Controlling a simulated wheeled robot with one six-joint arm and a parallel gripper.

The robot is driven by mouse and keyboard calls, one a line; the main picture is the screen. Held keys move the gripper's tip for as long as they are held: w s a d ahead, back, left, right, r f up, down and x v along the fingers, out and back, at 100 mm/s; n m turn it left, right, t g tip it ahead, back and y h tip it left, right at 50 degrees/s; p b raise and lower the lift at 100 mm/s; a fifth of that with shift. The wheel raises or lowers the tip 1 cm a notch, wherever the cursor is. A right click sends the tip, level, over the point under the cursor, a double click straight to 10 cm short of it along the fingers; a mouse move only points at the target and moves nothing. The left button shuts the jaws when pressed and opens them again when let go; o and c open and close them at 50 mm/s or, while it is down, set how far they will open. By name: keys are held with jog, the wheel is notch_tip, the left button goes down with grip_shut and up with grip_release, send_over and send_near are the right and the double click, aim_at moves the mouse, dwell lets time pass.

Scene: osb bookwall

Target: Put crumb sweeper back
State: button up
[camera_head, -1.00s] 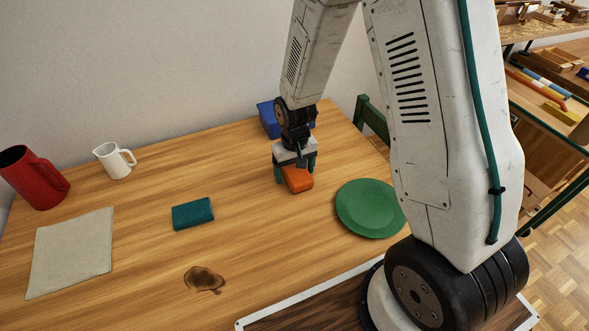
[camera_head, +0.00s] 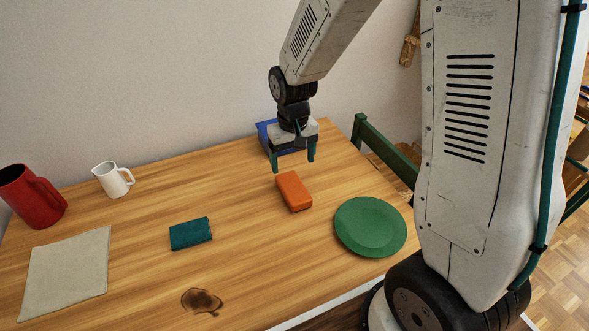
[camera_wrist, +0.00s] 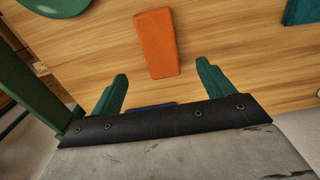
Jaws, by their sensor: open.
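An orange block (camera_head: 293,191), perhaps the crumb sweeper, lies flat on the wooden table, left of the green plate. It also shows in the wrist view (camera_wrist: 156,43), just beyond and between the fingertips. My gripper (camera_head: 292,163) is open and empty behind the block, apart from it, with its teal fingers spread. A blue box (camera_head: 264,130) stands at the back of the table, partly hidden behind my gripper.
The green plate (camera_head: 370,227) lies at the right. A brown stain (camera_head: 201,301) marks the front. A grey cloth (camera_head: 66,272), red jug (camera_head: 31,197) and white pitcher (camera_head: 112,180) occupy the left. A green chair (camera_head: 388,150) stands behind the right edge.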

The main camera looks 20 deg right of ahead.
jog(key=s+d+r, duration=0.2)
jog(key=s+r, duration=0.9)
jog(key=r, duration=0.3)
jog(key=s+r, duration=0.3)
jog(key=s, duration=0.4)
jog(key=s+d+r+t, duration=0.1)
jog(key=s+r, duration=0.2)
jog(key=s, duration=0.4)
